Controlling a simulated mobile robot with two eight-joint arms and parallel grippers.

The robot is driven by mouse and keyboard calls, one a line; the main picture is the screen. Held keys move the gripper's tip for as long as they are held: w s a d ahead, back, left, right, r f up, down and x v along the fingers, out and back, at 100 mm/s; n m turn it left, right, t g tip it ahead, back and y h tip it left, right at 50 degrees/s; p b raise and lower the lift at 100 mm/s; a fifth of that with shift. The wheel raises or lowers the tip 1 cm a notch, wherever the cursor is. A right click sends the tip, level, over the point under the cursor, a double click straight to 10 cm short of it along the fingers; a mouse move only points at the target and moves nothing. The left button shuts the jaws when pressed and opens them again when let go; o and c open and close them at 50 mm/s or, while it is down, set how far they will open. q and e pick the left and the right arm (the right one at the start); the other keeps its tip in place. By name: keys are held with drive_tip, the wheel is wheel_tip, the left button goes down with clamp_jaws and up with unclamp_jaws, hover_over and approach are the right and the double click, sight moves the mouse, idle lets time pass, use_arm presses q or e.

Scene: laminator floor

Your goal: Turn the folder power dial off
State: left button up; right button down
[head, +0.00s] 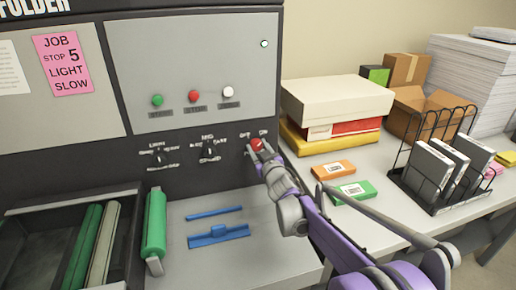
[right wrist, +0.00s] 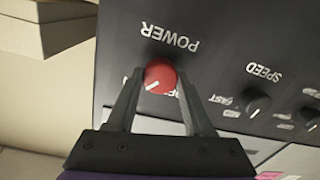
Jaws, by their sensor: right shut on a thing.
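The red folder power dial (head: 256,145) sits at the right end of the dark lower panel of the folder. In the right wrist view the dial (right wrist: 160,75) shows upside down beside the word POWER, with its white pointer line aimed to the lower left, toward the side where ON is printed. My right gripper (head: 261,153) is at the dial, and in the right wrist view its fingers (right wrist: 160,84) stand on both sides of it, shut on it. The fingers partly hide the small position labels. My left gripper is not in view.
Other black dials, a middle one (head: 209,151) and a left one (head: 159,158), are on the same panel. Green, red and white buttons (head: 228,92) sit above. Boxes (head: 335,100), small cartons (head: 351,191) and a wire rack (head: 440,165) fill the right-hand table.

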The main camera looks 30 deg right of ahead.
drive_tip(key=n, duration=0.5)
drive_tip(key=shift+p, duration=0.3)
drive_tip(key=n+p, duration=0.1)
drive_tip(key=n, duration=0.3)
drive_tip(key=shift+a, duration=0.1)
drive_tip(key=n+p, duration=0.2)
drive_tip(key=n, duration=0.1)
drive_tip(key=shift+n+h, duration=0.3)
drive_tip(key=shift+n, duration=0.1)
use_arm(q)
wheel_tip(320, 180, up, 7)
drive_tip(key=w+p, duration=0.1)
drive_tip(key=p, duration=0.1)
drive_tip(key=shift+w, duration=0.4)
use_arm(e)
drive_tip(key=shift+n+g, duration=0.3)
drive_tip(key=shift+n, duration=1.7)
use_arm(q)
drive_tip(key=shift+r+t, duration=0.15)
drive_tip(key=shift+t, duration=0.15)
use_arm(e)
drive_tip(key=shift+f, duration=0.1)
drive_tip(key=shift+c, duration=1.4)
unclamp_jaws()
